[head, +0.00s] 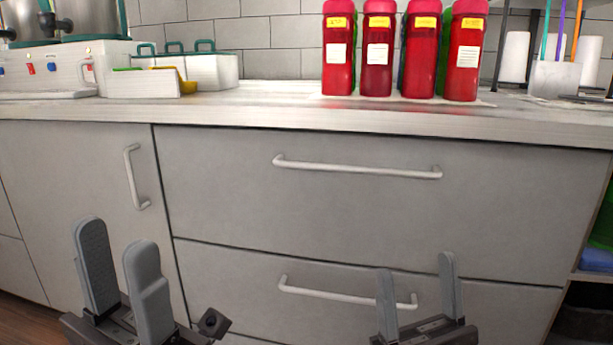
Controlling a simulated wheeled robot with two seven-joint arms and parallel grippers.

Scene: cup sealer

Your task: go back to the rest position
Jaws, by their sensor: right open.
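My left gripper (122,268) is at the lower left, in front of the grey cabinet door. Its two grey fingers point up and stand apart, with nothing between them. My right gripper (418,288) is at the lower right, in front of the lower drawer. Its two fingers are apart and empty. Both grippers are below the countertop's edge.
The white countertop (300,115) runs across the view above grey drawers (365,210) with bar handles. Several red bottles (377,55) stand on it at the right. A white dispenser (55,72) and white containers (212,72) stand at the left. Straws (545,40) stand at the far right.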

